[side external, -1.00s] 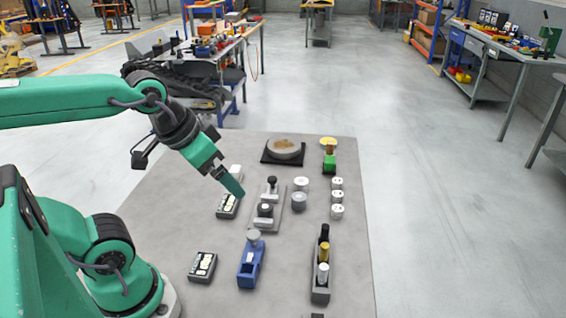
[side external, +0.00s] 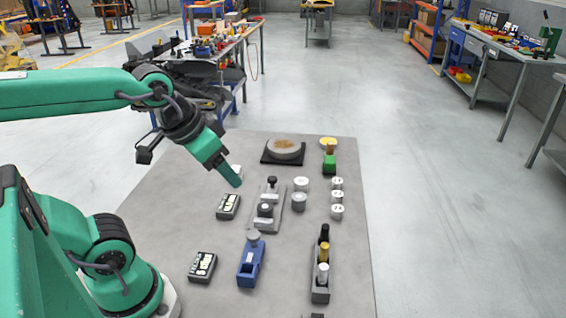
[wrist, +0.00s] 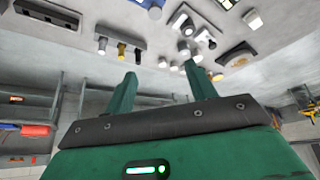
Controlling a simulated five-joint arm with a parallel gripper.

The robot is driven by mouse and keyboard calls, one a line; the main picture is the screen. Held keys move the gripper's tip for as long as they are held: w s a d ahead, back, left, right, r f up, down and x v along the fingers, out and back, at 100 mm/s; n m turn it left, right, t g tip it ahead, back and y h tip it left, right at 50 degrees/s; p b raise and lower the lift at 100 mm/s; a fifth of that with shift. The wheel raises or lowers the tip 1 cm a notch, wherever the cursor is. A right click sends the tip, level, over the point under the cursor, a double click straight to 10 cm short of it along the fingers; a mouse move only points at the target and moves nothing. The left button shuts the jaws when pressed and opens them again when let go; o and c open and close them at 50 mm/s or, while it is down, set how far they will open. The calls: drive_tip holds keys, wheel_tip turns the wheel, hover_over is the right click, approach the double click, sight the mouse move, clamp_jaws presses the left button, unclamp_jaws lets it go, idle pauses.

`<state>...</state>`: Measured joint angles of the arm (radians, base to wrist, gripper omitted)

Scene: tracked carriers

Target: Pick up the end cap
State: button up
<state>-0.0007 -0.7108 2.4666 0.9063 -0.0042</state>
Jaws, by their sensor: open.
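I cannot tell for sure which piece is the end cap. Small white round pieces with dark marks (side external: 337,197) stand in a row on the right of the grey mat (side external: 345,260). A larger white round piece (side external: 301,184) and a grey round piece (side external: 299,202) stand left of them. My gripper (side external: 235,181) hangs above the mat, left of these pieces, pointing down to the right. It also shows in the wrist view (wrist: 160,69), its two green fingers wide apart with nothing between them. In the side view its fingers overlap.
A grey fixture with black knobs (side external: 257,222) stands between my gripper and the round pieces. A blue holder (side external: 248,271) and a grey rack of cylinders (side external: 320,292) stand nearer. A round plate (side external: 284,149) lies at the back. The mat's front middle has bare room.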

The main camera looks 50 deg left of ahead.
drive_tip(key=w+r+g, duration=0.1)
drive_tip(key=w+r, duration=0.2)
drive_tip(key=w, duration=0.7)
drive_tip(key=n+g, duration=0.2)
drive_tip(key=g, duration=0.2)
hover_over(338, 194)
drive_tip(key=f, duration=1.8)
drive_tip(key=shift+s+f, duration=0.15)
drive_tip(key=shift+s, duration=0.15)
drive_tip(key=shift+w+a+f, duration=0.1)
drive_tip(key=shift+w+f, duration=0.1)
drive_tip(key=shift+f, duration=1.55)
drive_tip(key=shift+w+f, duration=0.15)
drive_tip(key=shift+f, duration=2.4)
